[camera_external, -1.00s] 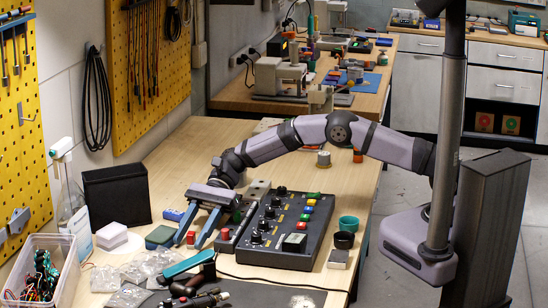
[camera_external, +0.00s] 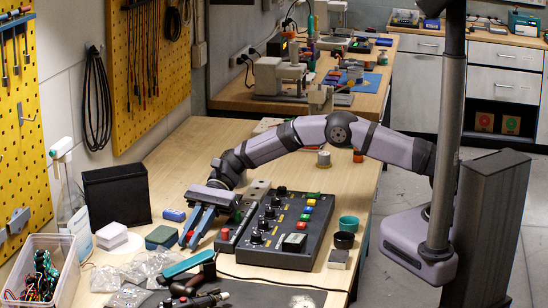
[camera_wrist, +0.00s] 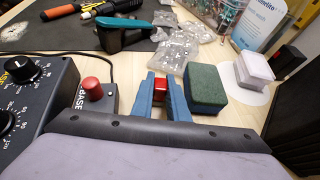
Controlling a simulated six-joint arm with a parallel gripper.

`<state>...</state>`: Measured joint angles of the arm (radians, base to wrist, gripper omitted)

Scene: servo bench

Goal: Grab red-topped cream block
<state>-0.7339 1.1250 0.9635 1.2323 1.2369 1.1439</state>
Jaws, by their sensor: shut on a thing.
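My gripper (camera_external: 191,238) has two blue fingers pointing down at the bench, left of the black control box. It is shut on the red-topped cream block (camera_wrist: 161,88). In the wrist view the block's red top shows between the fingers, one on each side; little of its cream body shows. In the external view only a small red patch (camera_external: 189,235) shows between the fingertips. Whether the block touches the bench is hard to tell.
A green-topped block (camera_wrist: 207,83) stands close beside the fingers. The control box (camera_external: 274,238) and a red-button unit (camera_wrist: 95,96) are on the other side. A blue block (camera_external: 174,215), white pads (camera_external: 112,236), plastic bags (camera_external: 152,264) and a teal tool (camera_wrist: 121,33) lie nearby.

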